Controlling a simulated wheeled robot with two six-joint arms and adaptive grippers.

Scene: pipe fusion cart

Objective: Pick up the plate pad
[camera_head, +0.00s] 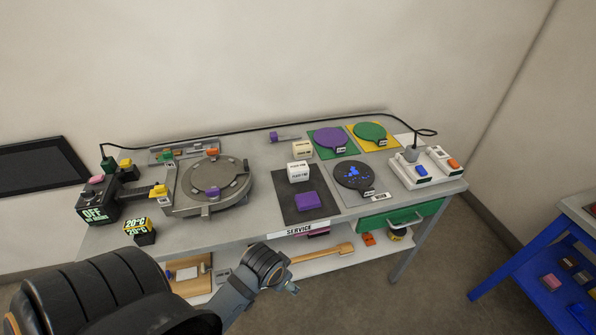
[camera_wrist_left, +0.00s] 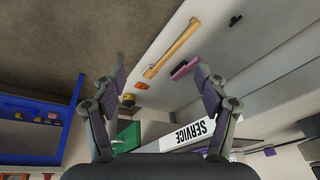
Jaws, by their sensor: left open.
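No object is labelled as the plate pad, and I cannot tell for certain which one it is. A purple block (camera_head: 307,202) lies on a dark square mat (camera_head: 305,215) at the front of the grey bench. A magenta block (camera_head: 318,232) sits on the lower shelf below the SERVICE label, partly hidden by the bench front; it also shows in the left wrist view (camera_wrist_left: 186,68), near one fingertip. My left gripper (camera_head: 288,286) hangs in front of the bench, below its top. In the left wrist view it (camera_wrist_left: 162,78) is open, with nothing between its fingers.
A round clamp fixture (camera_head: 205,188) stands at the bench's left. Purple (camera_head: 329,138), green (camera_head: 369,131) and black (camera_head: 352,174) discs lie right of centre. A wooden-handled tool (camera_head: 322,254) lies on the lower shelf. A blue cart (camera_head: 545,235) stands right; floor between is clear.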

